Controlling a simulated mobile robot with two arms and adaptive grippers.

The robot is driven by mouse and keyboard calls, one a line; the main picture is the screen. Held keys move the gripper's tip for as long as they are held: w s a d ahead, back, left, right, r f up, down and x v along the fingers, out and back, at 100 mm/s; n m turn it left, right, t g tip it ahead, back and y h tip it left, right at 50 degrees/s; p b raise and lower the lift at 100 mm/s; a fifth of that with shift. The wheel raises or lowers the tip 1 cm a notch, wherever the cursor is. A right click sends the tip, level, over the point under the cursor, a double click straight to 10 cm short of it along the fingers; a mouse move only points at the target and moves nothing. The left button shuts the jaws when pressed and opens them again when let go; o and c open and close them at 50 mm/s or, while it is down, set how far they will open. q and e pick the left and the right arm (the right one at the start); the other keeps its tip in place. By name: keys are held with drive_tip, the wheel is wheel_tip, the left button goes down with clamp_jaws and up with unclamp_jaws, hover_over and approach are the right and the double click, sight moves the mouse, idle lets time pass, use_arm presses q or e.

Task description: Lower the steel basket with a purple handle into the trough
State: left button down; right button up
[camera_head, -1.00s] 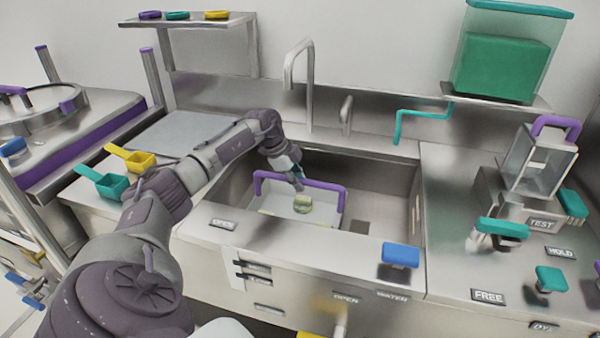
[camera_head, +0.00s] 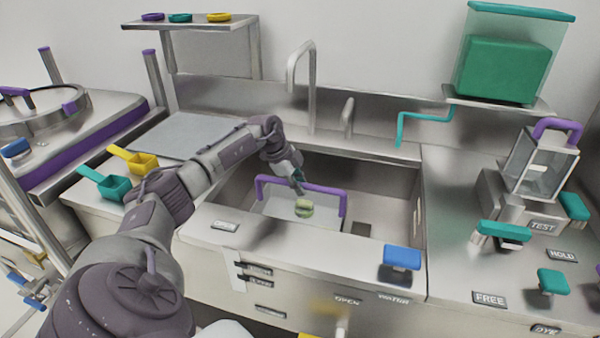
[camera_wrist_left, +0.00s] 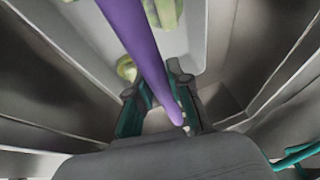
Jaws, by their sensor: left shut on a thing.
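The steel basket (camera_head: 270,207) hangs or sits inside the trough (camera_head: 384,208), toward its left side. Its purple handle (camera_head: 328,188) arches over it. Greenish-yellow pieces (camera_head: 304,208) lie inside the basket. My left gripper (camera_head: 298,187) reaches down into the trough and is shut on the purple handle. In the left wrist view the handle (camera_wrist_left: 140,45) runs between the teal fingers (camera_wrist_left: 158,112). I cannot tell whether the basket's base touches the trough floor. My right gripper is not in view.
A faucet (camera_head: 301,85) rises behind the trough. A blue handle (camera_head: 401,257) sits at the front rim. Yellow (camera_head: 144,163) and teal (camera_head: 114,187) scoops lie on the left counter. A clear box with a purple handle (camera_head: 557,128) stands at right.

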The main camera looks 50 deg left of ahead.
use_arm(q)
drive_tip(key=shift+f, duration=0.1)
unclamp_jaws()
idle(0.5)
wheel_tip(320, 180, up, 14)
drive_tip(key=p, duration=1.3)
drive_tip(key=shift+p, duration=0.35)
